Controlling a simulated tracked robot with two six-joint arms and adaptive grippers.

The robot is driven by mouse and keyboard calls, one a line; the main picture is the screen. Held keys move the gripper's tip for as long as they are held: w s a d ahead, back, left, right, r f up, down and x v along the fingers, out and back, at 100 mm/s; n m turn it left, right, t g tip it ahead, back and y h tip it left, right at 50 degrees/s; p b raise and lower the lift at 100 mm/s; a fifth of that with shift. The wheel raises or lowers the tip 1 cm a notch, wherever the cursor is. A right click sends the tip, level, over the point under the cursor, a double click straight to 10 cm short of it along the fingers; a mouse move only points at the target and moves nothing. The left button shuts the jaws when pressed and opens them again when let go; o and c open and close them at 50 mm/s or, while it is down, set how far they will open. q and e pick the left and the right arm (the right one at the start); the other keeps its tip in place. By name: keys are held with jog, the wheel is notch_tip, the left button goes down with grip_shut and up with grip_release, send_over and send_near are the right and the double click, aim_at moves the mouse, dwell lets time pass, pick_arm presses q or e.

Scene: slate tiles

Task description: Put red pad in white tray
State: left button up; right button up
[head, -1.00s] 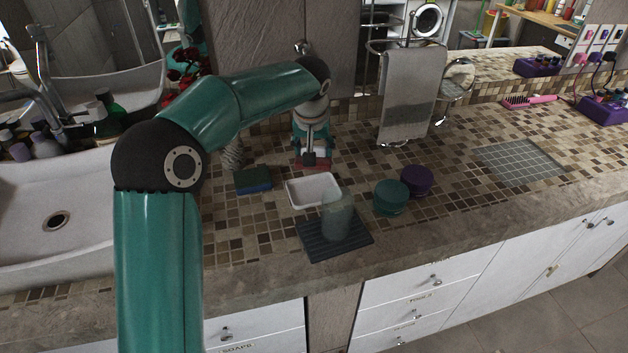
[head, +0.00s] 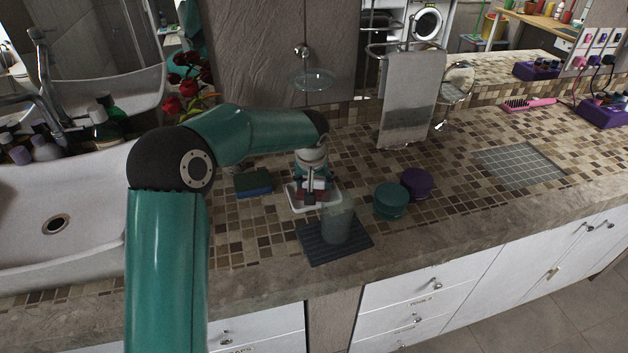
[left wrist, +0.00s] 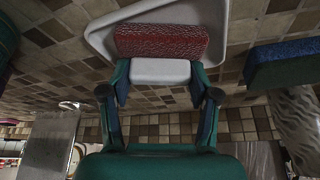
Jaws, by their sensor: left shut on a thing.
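The red pad (left wrist: 160,41) has a rough red layer and a smooth white layer. My left gripper (left wrist: 160,82) is shut on it, one finger on each side. In the head view my left gripper (head: 314,190) points down over the white tray (head: 298,208) and hides much of the tray and the pad. The white tray (left wrist: 101,33) shows behind the pad in the left wrist view. I cannot tell whether the pad touches the tray floor. My right gripper is not in view.
A clear tumbler (head: 337,224) on a dark ribbed mat (head: 322,252) stands close in front of the tray. A blue-green sponge (head: 253,183) lies to its left. Teal (head: 390,201) and purple (head: 417,183) round containers stand to its right. A towel stand (head: 408,95) is behind.

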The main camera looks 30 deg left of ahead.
pick_arm(q)
jog(key=o, duration=0.6)
jog(key=shift+f, duration=0.15)
jog(key=shift+c, duration=0.2)
jog(key=o, duration=0.5)
jog(key=shift+c, duration=0.2)
jog(key=shift+r, duration=0.3)
jog(key=v, duration=1.1)
jog(key=shift+s+r+b, duration=0.25)
jog(key=shift+r+b, duration=0.1)
jog(key=shift+d, duration=0.1)
